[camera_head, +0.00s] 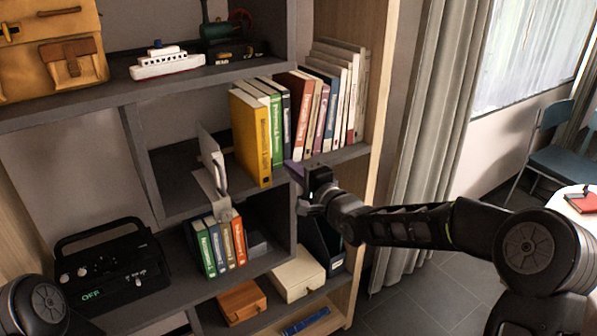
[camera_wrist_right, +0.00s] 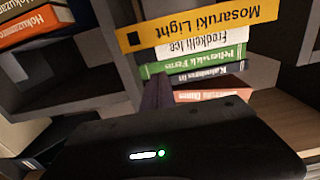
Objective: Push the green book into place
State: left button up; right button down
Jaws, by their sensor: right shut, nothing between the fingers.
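The green book (camera_head: 276,130) stands upright in the row on the middle shelf, between a white book and a dark blue one. Its green spine also shows in the wrist view (camera_wrist_right: 195,63), upside down there. My right gripper (camera_head: 296,170) is shut and empty, at the shelf's front edge by the lower spines. In the wrist view its dark fingers (camera_wrist_right: 158,92) reach up to the lower end of the green spine. I cannot tell whether they touch it. My left gripper is out of view.
A yellow book (camera_head: 250,139) stands left of the white book and sticks out furthest. A white bookend (camera_head: 213,165) is further left. Red and pale books (camera_head: 325,105) stand to the right. Books (camera_head: 219,247) and boxes fill the lower shelves.

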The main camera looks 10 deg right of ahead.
jog(key=b+v, duration=0.1)
jog(key=v, duration=0.8)
jog(key=shift+s, duration=0.25)
jog(key=shift+d, duration=0.1)
jog(key=s+a+f+n+g+h, duration=0.15)
jog(key=s+f+n+g, duration=0.25)
jog(key=f, duration=1)
jog(key=s+f+n+g+h, duration=0.25)
jog(key=s+f+n, duration=0.2)
jog(key=f, duration=0.95)
jog(key=s+a+f+n+g, duration=0.1)
jog(key=s+a+f+g, duration=0.1)
jog(key=s+f, duration=0.4)
jog(key=s+a+f+n+g+y, duration=0.1)
jog(key=s+a+f+g, duration=0.2)
jog(key=s+f, duration=0.3)
jog(key=s+a+f+n+g, duration=0.1)
jog(key=s+a+f+g, duration=0.2)
jog(key=s, duration=1.1)
notch_tip(320, 180, down, 4)
jog(key=shift+s+a+r+g, duration=0.1)
jog(key=shift+s+a+g, duration=0.1)
jog(key=shift+s+g, duration=0.4)
